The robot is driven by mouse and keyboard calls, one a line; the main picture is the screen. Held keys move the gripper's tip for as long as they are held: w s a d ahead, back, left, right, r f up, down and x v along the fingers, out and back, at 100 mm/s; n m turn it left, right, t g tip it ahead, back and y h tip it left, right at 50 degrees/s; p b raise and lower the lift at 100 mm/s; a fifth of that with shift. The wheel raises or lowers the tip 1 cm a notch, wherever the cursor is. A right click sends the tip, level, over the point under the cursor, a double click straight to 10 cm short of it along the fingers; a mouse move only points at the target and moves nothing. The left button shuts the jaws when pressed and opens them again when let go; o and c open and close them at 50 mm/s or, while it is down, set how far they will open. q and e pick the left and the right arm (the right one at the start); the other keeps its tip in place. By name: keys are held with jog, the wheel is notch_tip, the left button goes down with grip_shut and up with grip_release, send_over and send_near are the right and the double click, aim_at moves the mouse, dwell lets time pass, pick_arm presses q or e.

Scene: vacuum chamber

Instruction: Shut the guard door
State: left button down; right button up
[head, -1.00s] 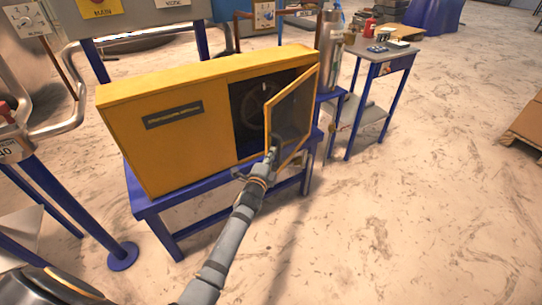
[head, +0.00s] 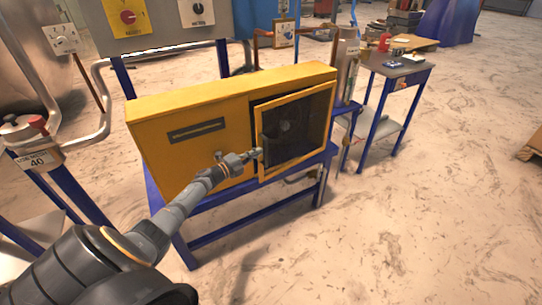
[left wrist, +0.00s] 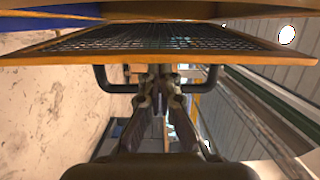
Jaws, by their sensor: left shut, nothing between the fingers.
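The guard door (head: 297,128) is a yellow frame with a dark see-through mesh panel, on the right half of the yellow cabinet's front (head: 190,148). It stands slightly ajar, with a dark gap along its left and top edges. My left gripper (head: 256,154) is shut and empty at the door's left edge, apparently touching or very close to it. In the left wrist view the mesh door (left wrist: 165,38) spans the top. A black U-shaped handle (left wrist: 102,78) lies across the shut fingers (left wrist: 158,82); contact cannot be told. My right gripper is out of view.
The cabinet stands on a blue-legged bench (head: 260,213). Behind it is a grey panel with a red MAIN knob (head: 128,17). A small table (head: 398,68) with items stands at back right. A pipe stand (head: 35,150) is at left.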

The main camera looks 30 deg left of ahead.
pick_arm(q)
jog(key=a+r, duration=0.3)
jog(key=s+f, duration=0.3)
jog(key=s, duration=0.5)
jog(key=w+d+f+n+g+y+b, duration=0.15)
jog(key=d+f+y+b, duration=0.25)
jog(key=d+f+b, duration=0.55)
notch_tip(320, 180, up, 10)
jog(key=s+n+y, duration=0.2)
jog(key=n+y, duration=0.4)
jog(key=y, duration=0.2)
jog(key=shift+t, duration=0.25)
jog(key=x, duration=1)
jog(key=shift+a+r, duration=0.1)
jog(key=shift+a, duration=0.2)
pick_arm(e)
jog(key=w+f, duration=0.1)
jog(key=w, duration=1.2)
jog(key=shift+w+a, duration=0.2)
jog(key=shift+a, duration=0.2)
